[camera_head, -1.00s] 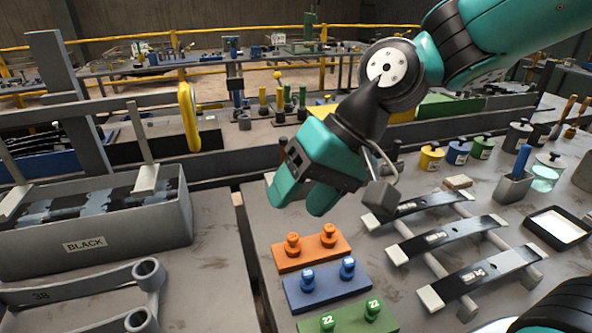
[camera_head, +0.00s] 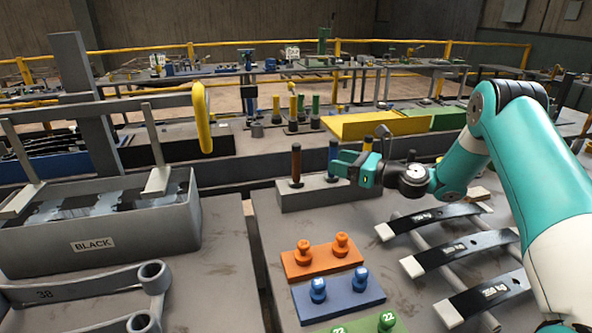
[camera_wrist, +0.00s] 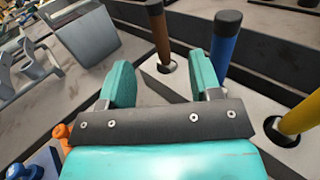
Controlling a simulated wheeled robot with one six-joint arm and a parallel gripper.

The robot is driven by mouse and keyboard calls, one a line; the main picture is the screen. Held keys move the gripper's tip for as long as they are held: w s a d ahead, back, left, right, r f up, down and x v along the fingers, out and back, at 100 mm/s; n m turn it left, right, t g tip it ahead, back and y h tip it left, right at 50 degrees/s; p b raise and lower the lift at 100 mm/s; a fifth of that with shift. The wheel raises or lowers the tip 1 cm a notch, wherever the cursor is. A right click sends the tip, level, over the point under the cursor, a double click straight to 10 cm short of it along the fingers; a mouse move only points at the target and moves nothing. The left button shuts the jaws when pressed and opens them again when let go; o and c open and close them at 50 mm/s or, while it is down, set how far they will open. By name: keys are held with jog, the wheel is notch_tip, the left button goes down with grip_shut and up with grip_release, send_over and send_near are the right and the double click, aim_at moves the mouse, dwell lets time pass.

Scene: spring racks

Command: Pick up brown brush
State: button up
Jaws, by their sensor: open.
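The brown brush (camera_head: 296,165) stands upright in the left part of a grey block (camera_head: 310,197) at the back of the right table. In the wrist view its brown handle with a dark top (camera_wrist: 159,38) is ahead of the jaws, between the lines of the two fingers and not enclosed. My gripper (camera_head: 340,163) is open and empty, to the right of the brush, with its fingers pointing left. It also shows in the wrist view (camera_wrist: 157,78). A blue handle (camera_wrist: 225,40) stands just beyond the right finger. The brush's lower end is hidden in the block.
A yellow handle (camera_wrist: 302,112) stands in the block farther right. Orange (camera_head: 322,258) and blue (camera_head: 338,297) weight bases lie in front, with a green one nearer. Dark leaf springs (camera_head: 445,257) lie on a rack at right. A grey box labelled BLACK (camera_head: 92,246) is at left.

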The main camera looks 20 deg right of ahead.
aim_at(300, 153)
jog(key=p+x, duration=0.2)
jog(key=x, duration=0.5)
jog(key=p+x, duration=0.1)
jog(key=x, duration=0.6)
jog(key=shift+a+p, duration=0.35)
jog(key=shift+a, duration=0.1)
jog(key=shift+w+a, duration=0.15)
jog(key=shift+w, duration=0.05)
jog(key=c, duration=1)
